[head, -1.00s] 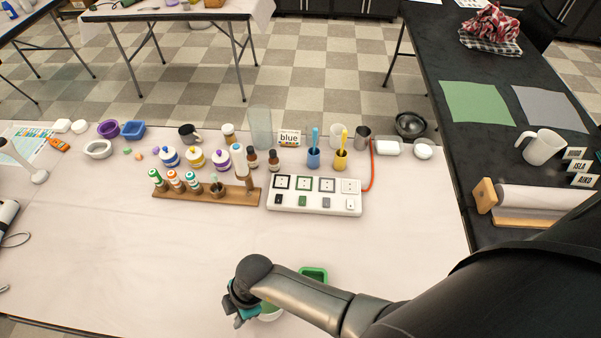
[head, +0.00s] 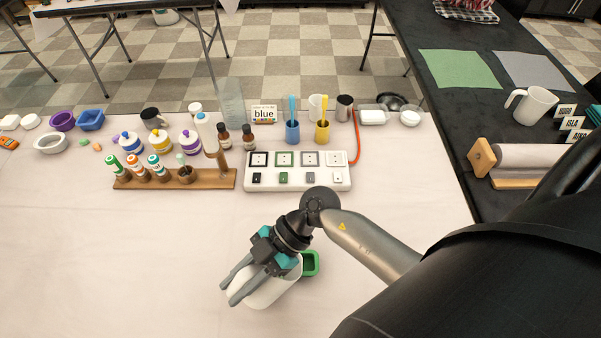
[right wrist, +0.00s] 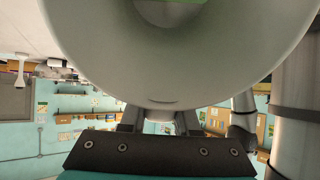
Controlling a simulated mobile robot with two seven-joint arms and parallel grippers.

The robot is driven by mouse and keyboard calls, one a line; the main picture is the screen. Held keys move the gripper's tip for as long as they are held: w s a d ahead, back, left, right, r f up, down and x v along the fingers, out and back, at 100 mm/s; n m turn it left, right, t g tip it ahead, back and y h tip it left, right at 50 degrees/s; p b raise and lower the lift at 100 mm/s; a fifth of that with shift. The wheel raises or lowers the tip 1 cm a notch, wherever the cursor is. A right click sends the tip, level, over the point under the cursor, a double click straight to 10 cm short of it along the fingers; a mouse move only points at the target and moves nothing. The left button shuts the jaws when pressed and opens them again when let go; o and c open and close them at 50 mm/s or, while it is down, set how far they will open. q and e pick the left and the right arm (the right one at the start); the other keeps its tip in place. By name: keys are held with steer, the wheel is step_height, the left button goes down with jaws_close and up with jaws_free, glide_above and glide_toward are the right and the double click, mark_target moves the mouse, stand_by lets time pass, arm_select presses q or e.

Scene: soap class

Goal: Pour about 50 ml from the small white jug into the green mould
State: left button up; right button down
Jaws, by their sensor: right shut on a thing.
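My right gripper (head: 232,291) is shut on the small white jug (head: 272,289), its two grey fingers reaching along the jug's left side. The jug looks tilted, leaning toward the right. The small green mould (head: 311,263) sits on the table just right of the jug, partly hidden by it and by the gripper. I cannot see any liquid or stream. In the right wrist view the jug's pale curved body (right wrist: 160,75) fills the top, very close. My left gripper is out of view.
A white power strip (head: 298,182) with several sockets and a wooden rack (head: 215,180) of bottles stand behind the arm. The front left of the pale table (head: 110,260) is clear.

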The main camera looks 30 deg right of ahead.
mark_target(254, 269)
steer(key=shift+d+r+y+b, duration=0.45)
steer(key=shift+r+y+b, duration=0.2)
steer(key=shift+b, duration=0.45)
steer(key=shift+d+r+y+b, duration=0.4)
steer(key=shift+r+y+b, duration=0.2)
steer(key=shift+b, duration=0.45)
steer(key=shift+d+y, duration=0.2)
steer(key=shift+y, duration=0.05)
steer(key=shift+w+d+r+y, duration=0.1)
steer(key=shift+d+r+y, duration=0.05)
steer(key=shift+d+y, duration=0.4)
steer(key=shift+d+r+y, duration=0.6)
steer(key=shift+y, duration=0.25)
steer(key=shift+a, duration=0.15)
steer(key=shift+d+r+y+b, duration=0.3)
steer(key=shift+d+r+y, duration=0.3)
steer(key=shift+d+y, duration=0.2)
stand_by(0.6)
